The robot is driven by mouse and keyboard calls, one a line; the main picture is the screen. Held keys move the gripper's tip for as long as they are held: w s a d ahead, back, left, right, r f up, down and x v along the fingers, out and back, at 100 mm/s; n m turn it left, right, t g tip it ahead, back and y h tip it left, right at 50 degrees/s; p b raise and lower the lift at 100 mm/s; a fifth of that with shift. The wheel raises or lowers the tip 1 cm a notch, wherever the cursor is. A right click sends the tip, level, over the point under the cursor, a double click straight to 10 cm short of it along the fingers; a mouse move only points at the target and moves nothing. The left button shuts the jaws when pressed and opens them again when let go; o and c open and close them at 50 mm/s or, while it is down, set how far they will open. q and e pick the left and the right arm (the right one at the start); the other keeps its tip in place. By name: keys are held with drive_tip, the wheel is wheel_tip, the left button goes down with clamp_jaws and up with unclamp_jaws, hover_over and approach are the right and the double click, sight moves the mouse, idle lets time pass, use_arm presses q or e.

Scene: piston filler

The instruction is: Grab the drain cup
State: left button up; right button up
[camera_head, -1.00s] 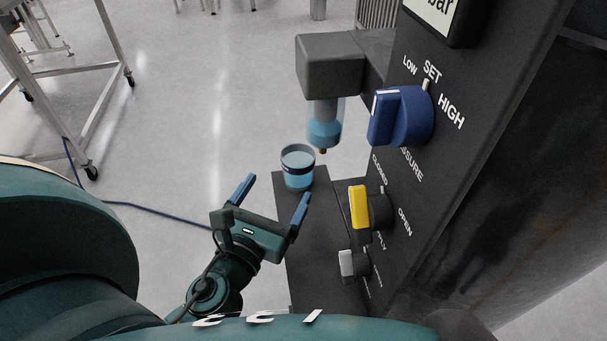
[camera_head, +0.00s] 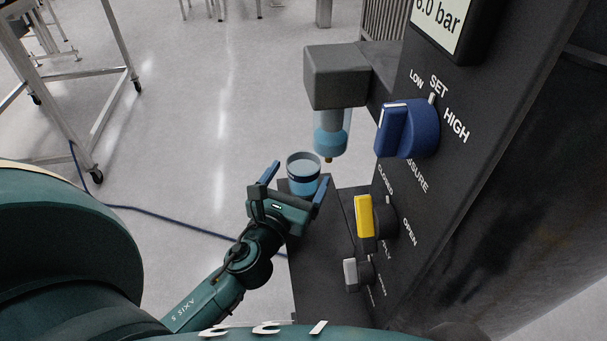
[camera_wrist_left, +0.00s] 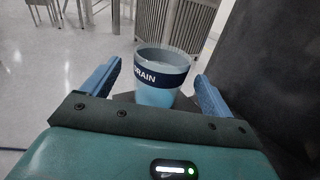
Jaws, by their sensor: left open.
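The drain cup (camera_head: 303,174) is a clear, light-blue cup with a dark band. It stands upright on the dark shelf of the machine, below the filter bowl. In the left wrist view the cup (camera_wrist_left: 160,78) shows the word DRAIN on its band, ahead of and between the fingers. My left gripper (camera_head: 296,182) is open, with one blue finger on each side of the cup's near part. In the left wrist view the fingers (camera_wrist_left: 155,82) stand apart from the cup with a gap on both sides. My right gripper is not in view.
The filter bowl (camera_head: 331,132) hangs from a grey block above and right of the cup. The machine panel carries a blue pressure knob (camera_head: 407,129), a yellow supply handle (camera_head: 365,216) and a grey handle (camera_head: 351,272). Open floor (camera_head: 190,150) lies to the left.

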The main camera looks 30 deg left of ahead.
sight(309, 160)
use_arm(q)
drive_tip(key=w, duration=0.5)
drive_tip(key=shift+a+f, duration=0.15)
drive_tip(key=shift+a, duration=0.1)
drive_tip(key=shift+c, duration=0.3)
drive_tip(key=c, duration=1)
